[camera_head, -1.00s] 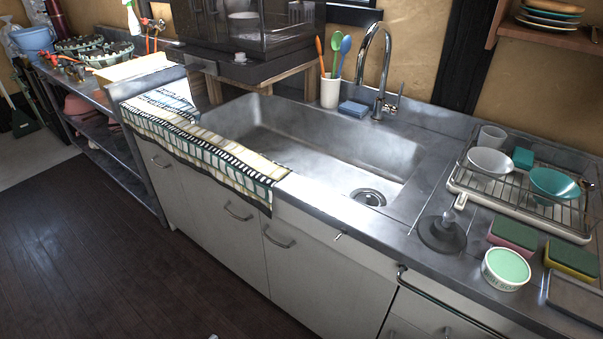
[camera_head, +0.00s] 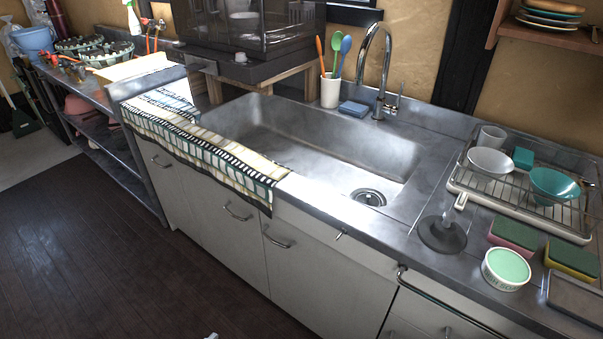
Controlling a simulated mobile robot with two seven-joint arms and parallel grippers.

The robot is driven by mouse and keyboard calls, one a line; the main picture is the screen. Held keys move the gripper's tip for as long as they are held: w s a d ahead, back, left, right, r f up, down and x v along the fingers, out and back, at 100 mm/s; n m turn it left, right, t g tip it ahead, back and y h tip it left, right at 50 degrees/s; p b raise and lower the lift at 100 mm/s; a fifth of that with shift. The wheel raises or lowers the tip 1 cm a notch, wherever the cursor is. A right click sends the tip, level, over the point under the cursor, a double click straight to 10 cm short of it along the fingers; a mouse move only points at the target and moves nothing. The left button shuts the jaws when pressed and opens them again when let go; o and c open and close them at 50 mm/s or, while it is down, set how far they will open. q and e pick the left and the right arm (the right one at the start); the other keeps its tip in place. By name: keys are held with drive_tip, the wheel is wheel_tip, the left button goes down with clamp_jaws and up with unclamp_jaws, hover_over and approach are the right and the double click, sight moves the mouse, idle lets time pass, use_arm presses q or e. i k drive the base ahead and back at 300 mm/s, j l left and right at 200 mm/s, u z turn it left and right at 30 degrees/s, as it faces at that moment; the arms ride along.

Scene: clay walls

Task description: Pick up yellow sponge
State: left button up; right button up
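The yellow sponge (camera_head: 572,262) lies flat on the steel counter at the far right. Its top is green and its yellow body shows along the front side. A similar sponge with a green top and pink body (camera_head: 513,236) lies just to its left, with a small gap between them. Neither of my grippers can be made out. A tiny pale sliver shows at the bottom edge, too little to tell what it is.
A dish rack (camera_head: 470,187) with bowls stands behind the sponges. A round tub (camera_head: 506,270) with a green top, a dark plunger-like object (camera_head: 442,234) and a grey tray (camera_head: 575,297) are close by. The sink (camera_head: 310,150) is left; a striped towel (camera_head: 215,150) hangs over its edge.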

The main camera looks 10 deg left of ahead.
sight(574, 261)
drive_tip(key=z, duration=1.55)
